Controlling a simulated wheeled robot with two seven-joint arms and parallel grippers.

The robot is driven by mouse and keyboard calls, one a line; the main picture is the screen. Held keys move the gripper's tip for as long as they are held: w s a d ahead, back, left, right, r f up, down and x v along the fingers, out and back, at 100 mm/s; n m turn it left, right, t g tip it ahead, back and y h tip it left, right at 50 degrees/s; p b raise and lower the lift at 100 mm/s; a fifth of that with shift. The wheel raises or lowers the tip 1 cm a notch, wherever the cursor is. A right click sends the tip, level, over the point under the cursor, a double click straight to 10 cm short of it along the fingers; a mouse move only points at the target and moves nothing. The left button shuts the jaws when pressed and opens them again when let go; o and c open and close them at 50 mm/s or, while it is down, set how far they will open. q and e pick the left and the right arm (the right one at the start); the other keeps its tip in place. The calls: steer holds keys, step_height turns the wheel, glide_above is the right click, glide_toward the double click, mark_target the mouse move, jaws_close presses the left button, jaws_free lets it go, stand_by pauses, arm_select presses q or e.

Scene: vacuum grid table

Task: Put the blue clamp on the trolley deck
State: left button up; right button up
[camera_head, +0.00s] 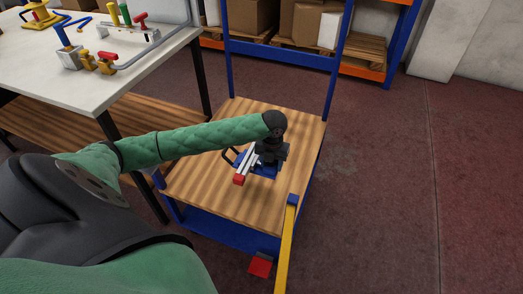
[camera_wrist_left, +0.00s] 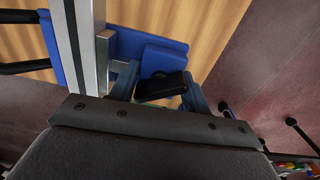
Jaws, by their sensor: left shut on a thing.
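The blue clamp (camera_head: 263,169) has a silver bar and a red end. My left gripper (camera_head: 268,152) is shut on it, over the wooden trolley deck (camera_head: 215,190). In the left wrist view, the blue clamp (camera_wrist_left: 165,55) and its silver bar lie between and beyond the fingers of my left gripper (camera_wrist_left: 158,92), with the deck (camera_wrist_left: 220,25) behind. The gripper hides part of the clamp in the head view. I cannot tell whether the clamp touches the deck. My right gripper is not in view.
The trolley has a blue frame (camera_head: 280,54). A white table (camera_head: 125,75) with several clamps stands at the left. A yellow bar (camera_head: 286,245) and a red piece (camera_head: 260,266) show at the deck's near right. Boxes (camera_head: 255,15) stand on pallets behind. The floor at the right is clear.

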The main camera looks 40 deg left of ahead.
arm_select(q)
steer(key=w+a+f, duration=0.1)
steer(key=w+f, duration=0.1)
steer(key=w, duration=0.1)
steer(key=w+a+f, duration=0.2)
steer(key=w, duration=0.1)
steer(key=w+a+f, duration=0.2)
steer(key=shift+w+a+f, duration=0.1)
steer(key=shift+w+a, duration=0.1)
steer(key=shift+w, duration=0.2)
steer(key=shift+f, duration=1.95)
steer(key=shift+f, duration=0.1)
steer(key=o, duration=1.4)
